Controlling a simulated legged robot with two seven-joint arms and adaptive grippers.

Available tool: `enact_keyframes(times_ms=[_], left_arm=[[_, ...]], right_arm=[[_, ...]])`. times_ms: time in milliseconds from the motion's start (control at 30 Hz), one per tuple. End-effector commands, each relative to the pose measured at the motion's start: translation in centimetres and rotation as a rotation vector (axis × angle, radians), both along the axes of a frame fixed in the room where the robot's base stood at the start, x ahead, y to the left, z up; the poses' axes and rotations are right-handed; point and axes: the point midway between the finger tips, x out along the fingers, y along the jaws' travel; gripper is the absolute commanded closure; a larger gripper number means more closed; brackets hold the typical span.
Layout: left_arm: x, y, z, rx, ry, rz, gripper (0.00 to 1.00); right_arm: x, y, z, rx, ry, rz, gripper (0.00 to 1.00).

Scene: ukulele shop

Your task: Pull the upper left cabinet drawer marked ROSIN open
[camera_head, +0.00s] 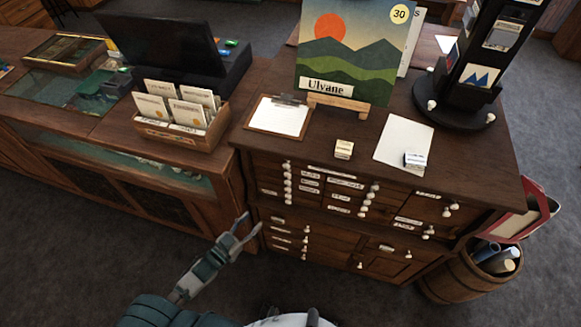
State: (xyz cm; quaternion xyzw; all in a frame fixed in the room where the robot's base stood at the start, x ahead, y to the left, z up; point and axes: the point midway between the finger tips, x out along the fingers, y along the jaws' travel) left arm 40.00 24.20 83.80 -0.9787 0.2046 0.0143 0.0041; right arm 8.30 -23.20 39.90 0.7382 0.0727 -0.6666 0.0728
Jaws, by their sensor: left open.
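A dark wooden cabinet (470,170) with many small labelled drawers and pale round knobs stands in front of me. The upper left drawers (270,192) look closed, with a column of pale knobs (288,184) to their right. The labels are too small to read, so I cannot tell which drawer is marked ROSIN. My left gripper (248,223) is open and empty, its fingertips pointing up toward the cabinet's left front, below and left of the upper drawers. I cannot tell whether it touches the cabinet. My right gripper is not in view.
The cabinet top bears a clipboard (280,117), a small box (344,149), a paper sheet (400,138), a landscape picture (350,50) and a black stand (490,60). A card box (165,137) is on the left counter. A barrel (470,278) stands at right.

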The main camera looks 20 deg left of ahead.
Motion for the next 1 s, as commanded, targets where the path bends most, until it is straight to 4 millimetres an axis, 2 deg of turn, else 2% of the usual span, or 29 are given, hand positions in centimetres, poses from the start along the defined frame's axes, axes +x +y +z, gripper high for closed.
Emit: enact_keyframes(times_ms=[100, 267, 500, 700, 900, 1000], left_arm=[[0.2, -0.4, 1.1, -0.013, -0.024, -0.016, 0.5], [2.1, -1.1, 1.1, -0.015, -0.026, -0.016, 0.5], [7.3, -3.4, 1.1, -0.015, -0.026, -0.015, 0.5], [11.5, -5.5, 1.0, -0.012, -0.024, -0.015, 0.5], [14.6, -6.8, 0.9, -0.014, -0.022, -0.015, 0.5], [15.5, -7.2, 0.9, -0.013, -0.022, -0.014, 0.5]], right_arm=[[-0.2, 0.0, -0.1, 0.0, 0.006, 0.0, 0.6], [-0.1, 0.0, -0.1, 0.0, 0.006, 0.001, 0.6], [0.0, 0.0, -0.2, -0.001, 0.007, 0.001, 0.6], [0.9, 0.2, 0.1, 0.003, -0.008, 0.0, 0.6], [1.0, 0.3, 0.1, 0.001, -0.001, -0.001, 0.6], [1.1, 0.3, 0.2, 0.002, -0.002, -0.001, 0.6]])
